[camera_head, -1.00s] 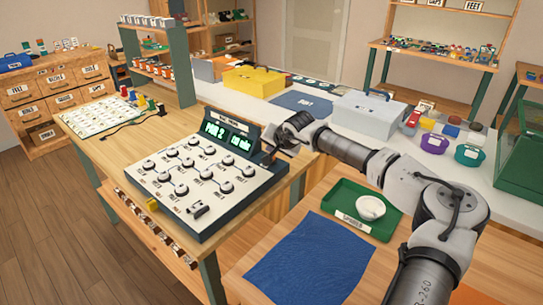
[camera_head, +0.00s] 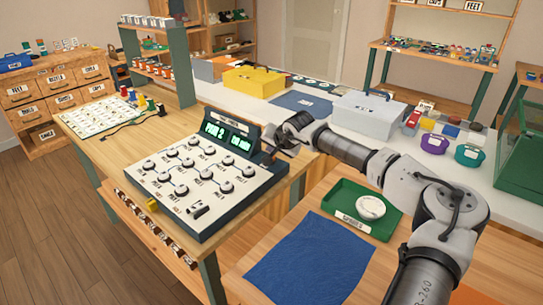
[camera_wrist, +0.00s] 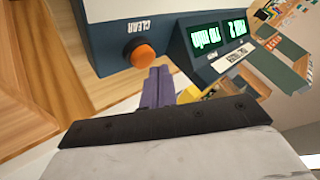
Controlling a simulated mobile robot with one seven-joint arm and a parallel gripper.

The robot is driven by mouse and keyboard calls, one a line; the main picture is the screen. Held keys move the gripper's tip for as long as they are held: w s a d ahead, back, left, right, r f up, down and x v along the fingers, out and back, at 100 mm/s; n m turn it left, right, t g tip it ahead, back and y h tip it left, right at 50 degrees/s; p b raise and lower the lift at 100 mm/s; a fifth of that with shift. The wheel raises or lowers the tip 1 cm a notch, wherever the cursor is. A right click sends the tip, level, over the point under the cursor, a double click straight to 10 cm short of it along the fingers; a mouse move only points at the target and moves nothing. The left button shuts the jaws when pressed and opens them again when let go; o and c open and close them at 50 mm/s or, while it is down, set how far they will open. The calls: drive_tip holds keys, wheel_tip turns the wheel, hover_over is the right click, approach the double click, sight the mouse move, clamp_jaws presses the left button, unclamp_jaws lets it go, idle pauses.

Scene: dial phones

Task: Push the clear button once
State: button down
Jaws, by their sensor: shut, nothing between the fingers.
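The clear button is an orange round button (camera_wrist: 143,56) on the side of the dial device, beside a label reading CLEAR, in the wrist view. The dial device (camera_head: 165,203) is a white and dark panel with several round knobs and a lit green display (camera_head: 226,136); the display also shows in the wrist view (camera_wrist: 206,36). My gripper (camera_wrist: 158,76) is shut and empty, its purple-grey fingers right by the button. I cannot tell whether they touch it. In the head view my gripper (camera_head: 271,148) is at the device's far right corner, where the button is hidden.
A green tray (camera_head: 340,222) with a white bowl (camera_head: 370,207) and a blue mat (camera_head: 305,262) lie at the front right. A yellow box (camera_head: 253,81) and a grey box (camera_head: 362,117) stand on the counter behind.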

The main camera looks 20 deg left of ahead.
drive_tip(key=shift+f, duration=0.1)
idle(0.3)
drive_tip(key=shift+f+b, duration=0.4)
drive_tip(key=shift+b, duration=0.1)
drive_tip(key=shift+f, duration=0.3)
idle(0.3)
drive_tip(key=shift+r, duration=0.15)
drive_tip(key=shift+r, duration=0.65)
wheel_tip(320, 180, up, 6)
drive_tip(key=p, duration=0.3)
drive_tip(key=shift+f, duration=0.1)
idle(0.8)
